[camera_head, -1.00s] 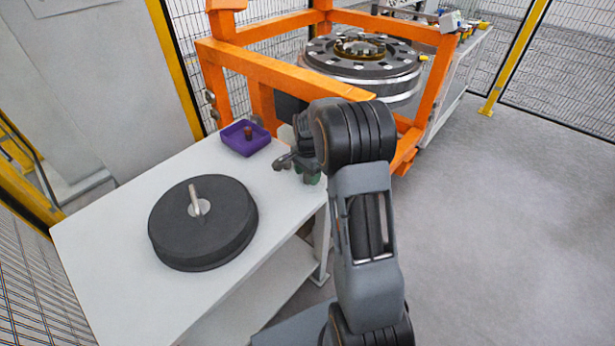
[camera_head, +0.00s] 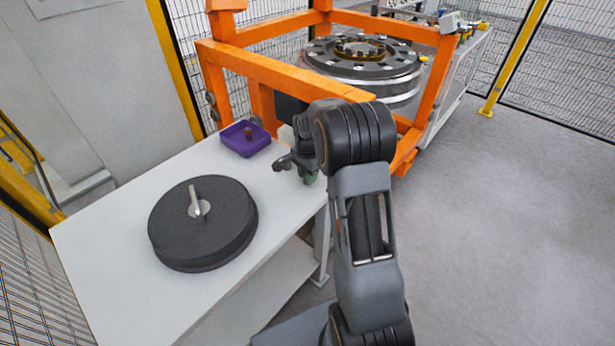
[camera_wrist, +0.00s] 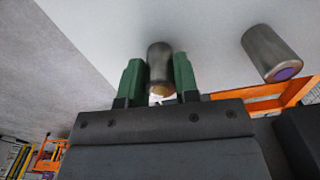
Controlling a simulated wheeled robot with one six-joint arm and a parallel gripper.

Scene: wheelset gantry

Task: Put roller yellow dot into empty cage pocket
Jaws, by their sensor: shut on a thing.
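In the wrist view, my gripper (camera_wrist: 159,84) has its green fingers on both sides of a grey metal roller (camera_wrist: 160,62) and is shut on it. The roller's near end shows a pale yellowish patch, partly in shadow. In the head view, my gripper (camera_head: 303,172) is low at the table's right edge, and the held roller cannot be made out. The bearing with its cage (camera_head: 360,45) lies on top of the wheelset inside the orange gantry at the back. Dark spots ring its top; which pocket is empty cannot be told.
A second roller with a purple dot (camera_wrist: 270,53) stands apart to the right in the wrist view. The white table (camera_head: 105,245) holds a dark disc (camera_head: 200,240) with a pin and a purple tray (camera_head: 240,150) with a brown piece. Orange gantry beams (camera_head: 290,75) stand before the wheelset.

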